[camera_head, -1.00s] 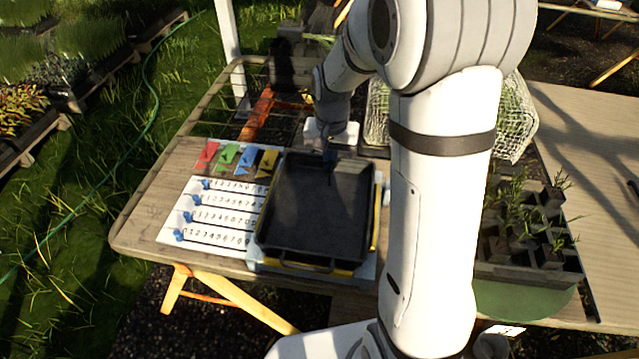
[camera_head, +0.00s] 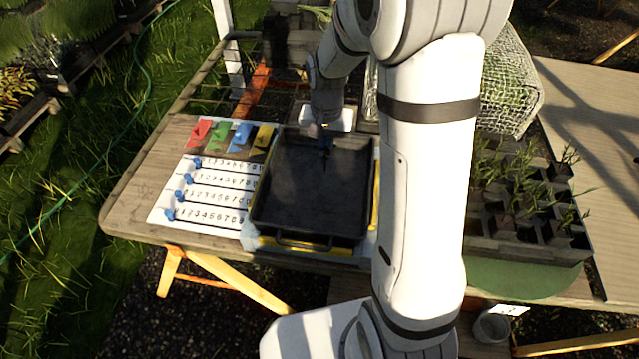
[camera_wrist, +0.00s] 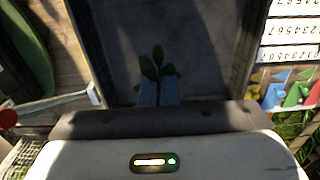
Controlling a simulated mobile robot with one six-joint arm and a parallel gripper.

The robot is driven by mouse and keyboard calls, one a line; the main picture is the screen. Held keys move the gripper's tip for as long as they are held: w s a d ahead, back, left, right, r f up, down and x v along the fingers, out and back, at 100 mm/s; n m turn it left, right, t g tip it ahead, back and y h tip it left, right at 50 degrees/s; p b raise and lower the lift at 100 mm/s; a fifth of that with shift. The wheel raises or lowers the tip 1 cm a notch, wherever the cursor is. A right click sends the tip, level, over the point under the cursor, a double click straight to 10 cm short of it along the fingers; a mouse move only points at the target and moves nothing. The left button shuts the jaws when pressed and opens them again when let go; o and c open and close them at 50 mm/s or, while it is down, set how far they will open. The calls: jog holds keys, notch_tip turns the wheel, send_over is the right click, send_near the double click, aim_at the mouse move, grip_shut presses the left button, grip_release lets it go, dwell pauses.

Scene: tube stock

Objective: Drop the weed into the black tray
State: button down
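The black tray (camera_head: 305,200) stands on the wooden table, in a yellow-edged frame beside a white number board. My gripper (camera_head: 325,147) reaches down over the tray's far part. In the wrist view my gripper's blue fingertips (camera_wrist: 157,93) are close together on the weed (camera_wrist: 156,66), a small plant with several green leaves. The weed is over the tray's dark floor (camera_wrist: 205,45), and its lower part is hidden between the fingers. I cannot tell how high it is above the floor. The weed is too small to make out in the head view.
The number board (camera_head: 205,190) with blue sliders and coloured tags (camera_head: 240,134) lies left of the tray. A dark cell tray of seedlings (camera_head: 525,250) is at the right, with a mesh-covered crate (camera_head: 510,95) behind it. The tray floor looks empty.

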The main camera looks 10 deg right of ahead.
jog(key=c, duration=1.6)
grip_release()
jog(key=shift+r, duration=0.1)
notch_tip(320, 180, up, 7)
jog(key=shift+r, duration=0.35)
jog(key=shift+s, duration=0.1)
jog(key=s+r+n+t, duration=0.1)
jog(key=s+r+n, duration=0.1)
jog(key=s, duration=0.8)
jog(key=s+r+n+t, duration=0.2)
jog(key=s, duration=0.8)
jog(key=shift+d+r, duration=0.3)
jog(key=shift+r, duration=0.1)
